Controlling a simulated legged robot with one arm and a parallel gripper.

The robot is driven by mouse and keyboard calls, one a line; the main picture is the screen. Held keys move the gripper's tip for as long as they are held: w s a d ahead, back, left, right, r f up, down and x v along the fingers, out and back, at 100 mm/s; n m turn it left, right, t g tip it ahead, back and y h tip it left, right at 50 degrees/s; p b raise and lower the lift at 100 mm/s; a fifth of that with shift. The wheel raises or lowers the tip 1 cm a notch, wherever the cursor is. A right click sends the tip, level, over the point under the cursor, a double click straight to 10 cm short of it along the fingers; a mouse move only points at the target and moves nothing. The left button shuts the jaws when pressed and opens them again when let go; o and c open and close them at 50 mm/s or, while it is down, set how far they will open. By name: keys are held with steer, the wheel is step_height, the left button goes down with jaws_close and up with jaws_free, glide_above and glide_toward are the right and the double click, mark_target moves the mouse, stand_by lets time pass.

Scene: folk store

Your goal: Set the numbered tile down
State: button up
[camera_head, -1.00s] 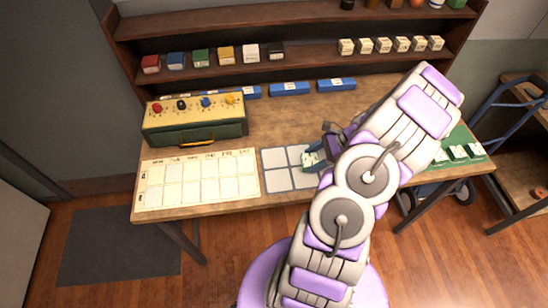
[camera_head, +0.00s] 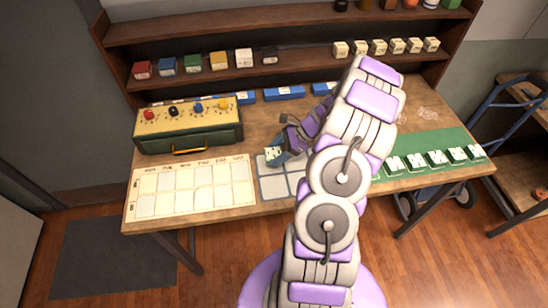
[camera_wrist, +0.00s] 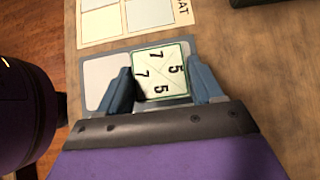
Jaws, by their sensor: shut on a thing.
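My gripper (camera_head: 278,155) is shut on a square numbered tile (camera_head: 272,152). In the wrist view the tile (camera_wrist: 163,72) is white with a green edge, shows 7s and 5s split by diagonal lines, and sits between the two blue-grey fingers. It is over the upper left part of a grey mat with pale squares (camera_head: 273,188). The mat also shows in the wrist view (camera_wrist: 104,69), left of the tile. I cannot tell whether the tile touches the mat. My arm hides the mat's right side.
A calendar-like chart (camera_head: 190,188) lies left of the mat. A green case with coloured knobs (camera_head: 189,138) stands behind it. A green mat (camera_head: 452,140) with several white-and-green tiles is at right. Blue boxes (camera_head: 284,93) stand along the shelf's foot.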

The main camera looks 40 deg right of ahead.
mark_target(272, 158)
steer(key=shift+w+a, duration=0.25)
steer(key=shift+w, duration=0.05)
steer(key=f, duration=0.1)
steer(key=a+f+b, duration=0.1)
steer(key=f, duration=0.1)
steer(key=shift+w+a+f+b, duration=0.15)
steer(key=shift+w+f+b, duration=0.15)
steer(key=shift+d+r, duration=0.1)
steer(key=shift+d, duration=0.15)
steer(key=o, duration=1)
steer(key=shift+d, duration=0.25)
steer(key=shift+o, duration=1.3)
steer(key=shift+a, duration=0.3)
steer(key=shift+r, duration=0.1)
